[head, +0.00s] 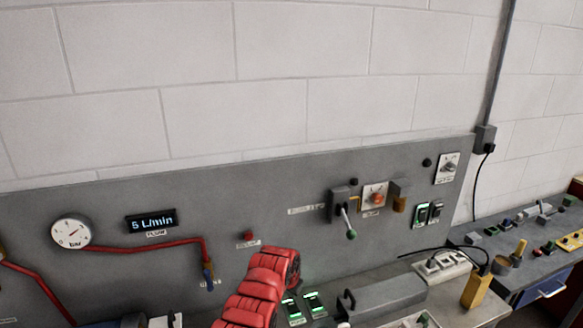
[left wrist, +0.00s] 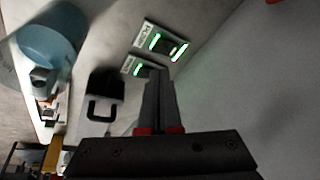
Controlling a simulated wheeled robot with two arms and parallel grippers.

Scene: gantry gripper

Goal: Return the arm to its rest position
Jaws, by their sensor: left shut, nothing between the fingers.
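My left arm (head: 262,290), with red ribbed segments, rises from the bottom middle of the head view in front of the grey panel. Its gripper fingers do not show clearly there. In the left wrist view my left gripper (left wrist: 160,78) is shut and empty, its dark fingers side by side. Beyond the fingertips are switches with green lights (left wrist: 160,43). These look like the green-lit switches (head: 303,305) just right of my arm in the head view. My right gripper is not in view.
The grey panel (head: 130,195) carries a gauge (head: 72,233), a display reading 5 L/min (head: 151,221), red pipes, a green-tipped lever (head: 350,233) and an orange knob (head: 375,196). A grey box with a black handle (head: 388,296) stands right of the switches. A cluttered bench is at far right.

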